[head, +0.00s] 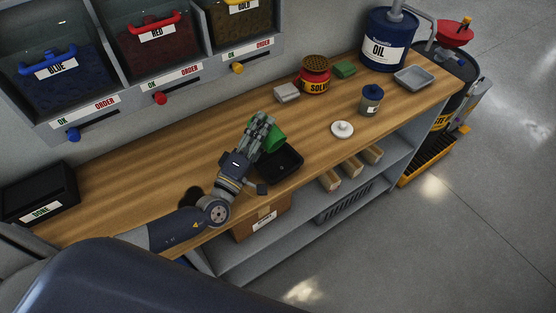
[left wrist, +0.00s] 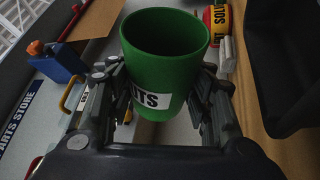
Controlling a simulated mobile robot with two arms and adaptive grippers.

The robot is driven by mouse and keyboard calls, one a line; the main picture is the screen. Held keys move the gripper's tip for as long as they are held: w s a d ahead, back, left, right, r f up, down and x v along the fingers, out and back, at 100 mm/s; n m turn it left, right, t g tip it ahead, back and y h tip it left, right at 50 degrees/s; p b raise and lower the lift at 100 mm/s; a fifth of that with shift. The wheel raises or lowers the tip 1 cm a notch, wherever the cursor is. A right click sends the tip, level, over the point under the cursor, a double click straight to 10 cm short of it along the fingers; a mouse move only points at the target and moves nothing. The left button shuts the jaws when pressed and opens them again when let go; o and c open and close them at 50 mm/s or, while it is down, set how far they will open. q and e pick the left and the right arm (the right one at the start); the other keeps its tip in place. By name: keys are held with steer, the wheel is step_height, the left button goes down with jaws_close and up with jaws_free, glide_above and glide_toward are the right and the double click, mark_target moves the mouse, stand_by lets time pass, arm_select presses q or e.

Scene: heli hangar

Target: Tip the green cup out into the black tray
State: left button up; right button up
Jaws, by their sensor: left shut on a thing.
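The green cup (head: 276,139) is held above the workbench by my left gripper (head: 265,126), whose fingers close around its sides. In the left wrist view the cup (left wrist: 172,50) shows a white label partly reading "TS" and a dark green inside with no contents visible. The bench runs up the right side of that view, so the cup looks strongly tilted. The black tray (head: 292,161) lies on the bench just beside and below the cup; its wall also shows at the right of the left wrist view (left wrist: 262,60). My right gripper is not in view.
On the wooden bench (head: 130,180) stand a red solvent can (head: 315,80), a grey block (head: 287,93), a white lid (head: 342,130), a blue-lidded jar (head: 371,100) and a grey tray (head: 414,77). A black bin (head: 40,195) is at the left. Bins line the back.

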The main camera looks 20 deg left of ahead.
arm_select(q)
steer(key=shift+s+d+r+m+h+b, duration=0.1)
steer(key=shift+d+r+m+h+b, duration=0.15)
steer(key=shift+m, duration=0.25)
steer(key=shift+s+d+r+m+h+b, duration=0.1)
steer(key=shift+m+h+b, duration=0.1)
steer(key=shift+m+h, duration=0.25)
stand_by(1.8)
